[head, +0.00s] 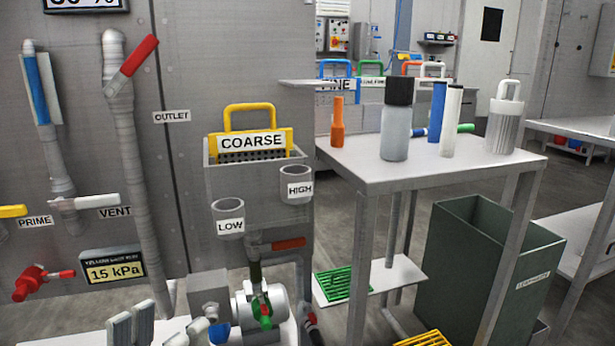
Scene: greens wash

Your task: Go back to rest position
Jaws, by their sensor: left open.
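My left gripper (132,325) shows at the bottom left edge, only its two grey fingers in view. The fingers are apart with nothing between them, and the rest of the gripper is cut off by the frame. It appears in front of the pale base plate, left of the pump (262,305). My right gripper is not in view.
A wall panel with pipes, a red valve (30,283) and a 15 kPa display (113,267) stands behind. A basket marked COARSE (250,141) sits in a grey housing. A metal table (400,172) holds bottles. A green bin (480,250) stands right.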

